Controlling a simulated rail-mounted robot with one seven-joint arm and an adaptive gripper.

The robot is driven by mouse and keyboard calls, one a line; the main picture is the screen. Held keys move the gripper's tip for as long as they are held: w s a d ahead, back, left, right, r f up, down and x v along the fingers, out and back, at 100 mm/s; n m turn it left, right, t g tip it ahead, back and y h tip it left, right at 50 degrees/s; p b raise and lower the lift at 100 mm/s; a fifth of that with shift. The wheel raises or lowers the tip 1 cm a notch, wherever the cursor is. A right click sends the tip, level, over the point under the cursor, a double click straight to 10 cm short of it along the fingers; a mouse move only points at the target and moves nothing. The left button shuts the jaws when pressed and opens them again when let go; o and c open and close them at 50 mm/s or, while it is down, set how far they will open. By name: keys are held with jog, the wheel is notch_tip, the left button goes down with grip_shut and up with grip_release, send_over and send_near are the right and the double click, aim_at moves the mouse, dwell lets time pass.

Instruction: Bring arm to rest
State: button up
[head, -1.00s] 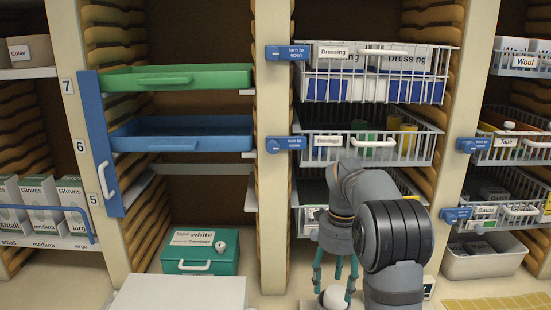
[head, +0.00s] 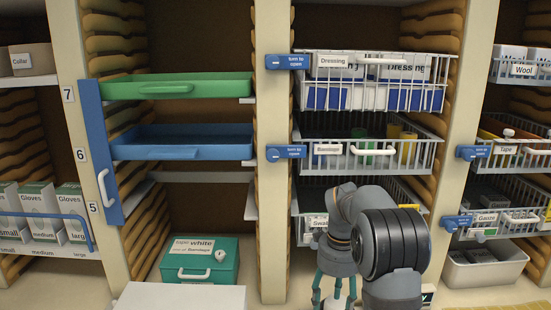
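My arm (head: 395,245) rises at the lower right of the middle in the head view, bent in front of the wire baskets. My gripper (head: 333,295) points down at the bottom edge, with teal fingers. A white rounded thing shows between or behind the fingers, partly cut off by the frame. I cannot tell whether the fingers touch it or how far apart they are.
A dressing basket (head: 425,98) and a bandage basket (head: 425,165) hang behind my arm. Left are a green tray (head: 215,84), a blue tray (head: 215,142) and a teal box (head: 225,262). A white surface (head: 180,298) lies at the front. A white bin (head: 490,270) stands right.

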notch_tip(320, 180, down, 3)
jog(key=shift+s+r+b, duration=0.1)
jog(key=shift+b, duration=0.4)
jog(key=shift+r+p, duration=0.3)
jog(key=shift+f+b, duration=0.3)
jog(key=shift+f, duration=0.55)
notch_tip(320, 180, up, 2)
jog(key=shift+r+p, duration=0.15)
jog(key=shift+p, duration=1.1)
